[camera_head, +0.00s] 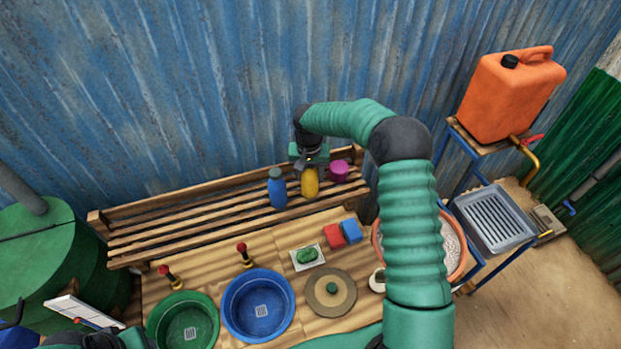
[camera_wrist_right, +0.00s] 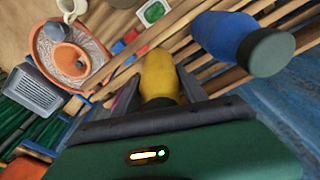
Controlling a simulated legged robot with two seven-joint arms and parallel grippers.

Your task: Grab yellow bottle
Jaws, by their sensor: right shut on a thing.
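The yellow bottle (camera_head: 310,184) stands on the slatted wooden shelf at the back, between a blue bottle (camera_head: 277,188) and a magenta object (camera_head: 339,171). My right gripper (camera_head: 309,165) reaches down to it from above and is shut on its top. In the right wrist view the yellow bottle (camera_wrist_right: 159,78) sits between the dark fingers, and its upper end is hidden by the gripper. The blue bottle (camera_wrist_right: 232,42) is close beside it there. My left gripper is not clearly seen; only part of my left arm shows at the lower left.
On the table in front are a green basin (camera_head: 183,318), a blue basin (camera_head: 258,304), a round lidded disc (camera_head: 331,292), and red (camera_head: 334,235) and blue blocks (camera_head: 351,231). An orange jerrycan (camera_head: 510,95) stands at the right. The corrugated wall is close behind the shelf.

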